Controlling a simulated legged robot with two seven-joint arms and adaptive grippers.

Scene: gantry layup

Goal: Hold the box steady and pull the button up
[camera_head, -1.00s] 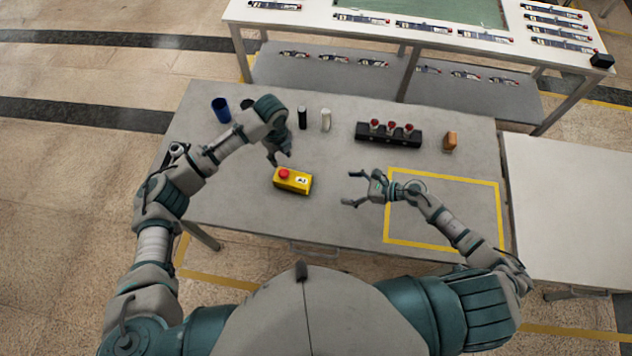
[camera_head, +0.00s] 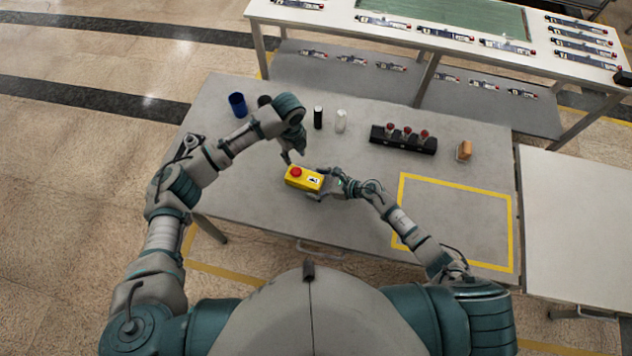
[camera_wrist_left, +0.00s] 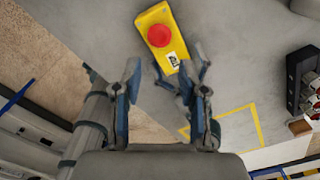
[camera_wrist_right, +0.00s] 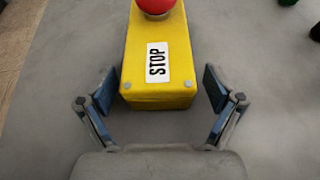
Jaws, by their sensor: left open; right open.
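The yellow box (camera_head: 316,182) with a STOP label lies on the grey table. Its red button (camera_head: 296,172) is on top at the left end. In the right wrist view, the box (camera_wrist_right: 158,85) has its near end between the fingers of my open right gripper (camera_wrist_right: 160,92), with a gap on each side; the red button (camera_wrist_right: 155,4) is cut off by the top edge. My open left gripper (camera_head: 292,156) is above and behind the box, empty. In the left wrist view, the red button (camera_wrist_left: 159,35) is beyond the left fingertips (camera_wrist_left: 160,75).
A blue cup (camera_head: 238,105), a black cylinder (camera_head: 318,118) and a white cylinder (camera_head: 340,121) stand toward the back. A black rack with red-topped items (camera_head: 403,139) and an orange block (camera_head: 464,151) stand right. The yellow-taped square (camera_head: 455,222) is empty.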

